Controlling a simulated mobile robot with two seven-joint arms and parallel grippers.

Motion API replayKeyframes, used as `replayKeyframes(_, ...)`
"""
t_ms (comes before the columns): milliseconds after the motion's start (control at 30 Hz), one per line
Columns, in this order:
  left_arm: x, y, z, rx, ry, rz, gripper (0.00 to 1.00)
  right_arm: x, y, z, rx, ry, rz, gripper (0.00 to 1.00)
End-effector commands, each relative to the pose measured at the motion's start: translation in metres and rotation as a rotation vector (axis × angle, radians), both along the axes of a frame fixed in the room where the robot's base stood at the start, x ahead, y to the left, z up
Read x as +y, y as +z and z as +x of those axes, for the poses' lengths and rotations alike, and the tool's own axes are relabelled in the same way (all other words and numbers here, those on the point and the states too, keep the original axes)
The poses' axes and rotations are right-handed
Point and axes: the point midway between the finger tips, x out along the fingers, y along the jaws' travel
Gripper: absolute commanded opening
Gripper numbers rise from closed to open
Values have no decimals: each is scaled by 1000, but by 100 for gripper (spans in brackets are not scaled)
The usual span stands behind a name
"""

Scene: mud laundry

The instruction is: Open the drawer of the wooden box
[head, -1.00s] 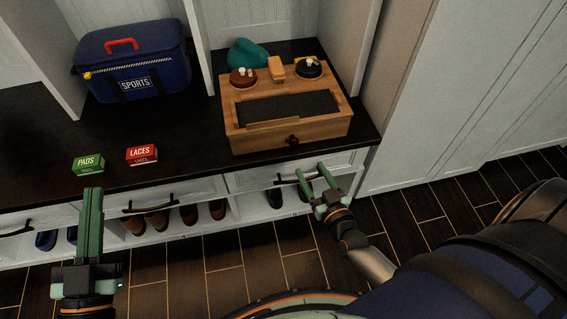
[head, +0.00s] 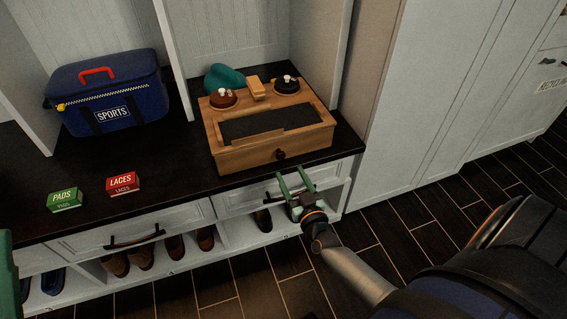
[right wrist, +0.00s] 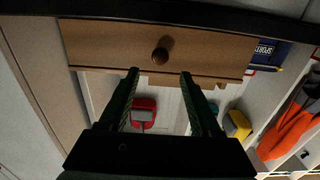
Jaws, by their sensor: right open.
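The wooden box (head: 222,159) sits on the dark countertop near its right end. Its drawer is closed, with a dark round knob (head: 280,155) on the front; the knob also shows in the right wrist view (right wrist: 160,56). My right gripper (head: 293,171) is open and empty, just in front of and below the knob. In the right wrist view its two fingers (right wrist: 158,76) point at the box front, with the knob lined up between them but beyond the tips. Only a green part of my left gripper (head: 8,285) shows at the left edge; its jaws are cut off.
Brush pots and a yellow block (head: 256,89) stand on the box top. A teal item (head: 224,77) is behind it. A blue sports bag (head: 107,95), green pads box (head: 65,202) and red laces box (head: 122,184) are left. Bench drawers with handles (head: 134,236) lie below the counter.

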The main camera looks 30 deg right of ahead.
Motion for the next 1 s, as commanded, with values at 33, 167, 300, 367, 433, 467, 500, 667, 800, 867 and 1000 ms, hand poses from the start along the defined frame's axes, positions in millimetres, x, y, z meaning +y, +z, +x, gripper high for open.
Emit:
replayKeyframes(33,-1,-3,-3,-18,-7,0,0,-4,-2,13,-6,-1,-1,65)
replayKeyframes(167,-2,-8,-5,-26,-18,-6,0,-9,-1,37,-5,-1,-1,65)
replayKeyframes(300,-2,-14,-5,-17,-25,-13,0,-14,-1,54,-3,-1,-2,65)
replayKeyframes(367,-2,-15,-5,-16,-27,-14,0,-15,-1,59,-2,-1,-1,65)
replayKeyframes(433,-2,-16,-4,-14,-28,-15,0,-16,0,63,-2,-1,-3,65)
replayKeyframes(467,-2,-16,-4,-14,-29,-16,0,-16,0,64,-2,-1,-3,65)
replayKeyframes(500,-2,-17,-4,-13,-28,-16,0,-16,0,65,-1,0,-2,65)
replayKeyframes(667,-2,-16,-4,-12,-29,-16,0,-16,0,65,-1,0,-2,65)
replayKeyframes(800,-2,-16,-4,-12,-29,-16,0,-16,0,65,-1,0,-1,60)
replayKeyframes(867,-2,-16,-4,-12,-29,-16,0,-16,0,65,-1,0,-1,54)
replayKeyframes(1000,-2,-16,-4,-12,-29,-16,0,-16,0,65,-1,0,-1,38)
